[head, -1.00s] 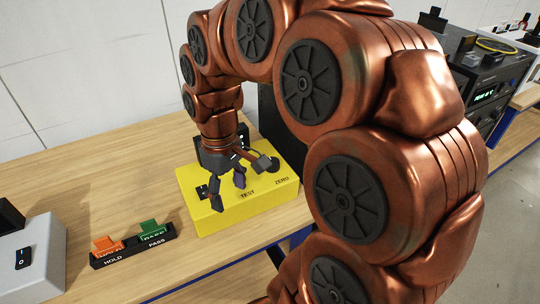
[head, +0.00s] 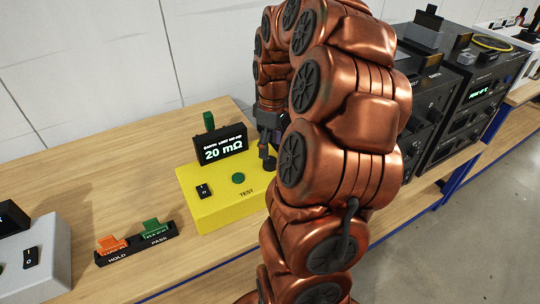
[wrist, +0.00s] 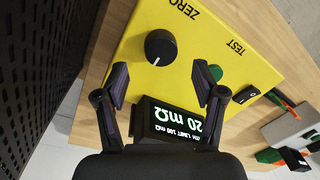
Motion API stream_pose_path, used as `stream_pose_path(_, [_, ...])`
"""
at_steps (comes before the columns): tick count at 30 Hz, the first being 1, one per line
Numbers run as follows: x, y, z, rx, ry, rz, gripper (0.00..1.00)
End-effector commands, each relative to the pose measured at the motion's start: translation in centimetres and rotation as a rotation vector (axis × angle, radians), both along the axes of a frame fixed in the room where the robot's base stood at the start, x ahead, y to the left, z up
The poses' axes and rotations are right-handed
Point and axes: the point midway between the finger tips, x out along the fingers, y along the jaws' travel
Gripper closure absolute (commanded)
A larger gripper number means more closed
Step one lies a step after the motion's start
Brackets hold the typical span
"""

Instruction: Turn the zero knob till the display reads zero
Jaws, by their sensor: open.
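The yellow tester box (head: 215,212) sits on the wooden bench. Its display (head: 221,147) reads 20 mΩ; in the wrist view the display (wrist: 172,120) appears upside down. The black zero knob (wrist: 160,47) with a white pointer line stands beside the ZERO label in the wrist view; I cannot make it out in the head view. My gripper (wrist: 161,83) is open and empty, its two fingers spread, with the knob beyond the fingertips, roughly between their lines. In the head view my gripper (head: 267,148) is over the box's right side, partly hidden by my arm.
A green button (head: 238,177) and a black rocker switch (head: 203,191) are on the box top. A black holder (head: 136,246) with orange HOLD and green PASS tags is to the left, near a grey box (head: 45,262). Black rack instruments (head: 445,110) stand right.

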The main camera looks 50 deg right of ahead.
Motion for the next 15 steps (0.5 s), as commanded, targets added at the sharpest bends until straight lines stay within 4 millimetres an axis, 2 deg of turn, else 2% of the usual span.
stream_pose_path(9, [-0.2,0.3,-3.7,0.004,0.006,0.0,0.31])
stream_pose_path(15, [-0.2,0.4,-4.7,0.002,0.003,-0.001,0.31])
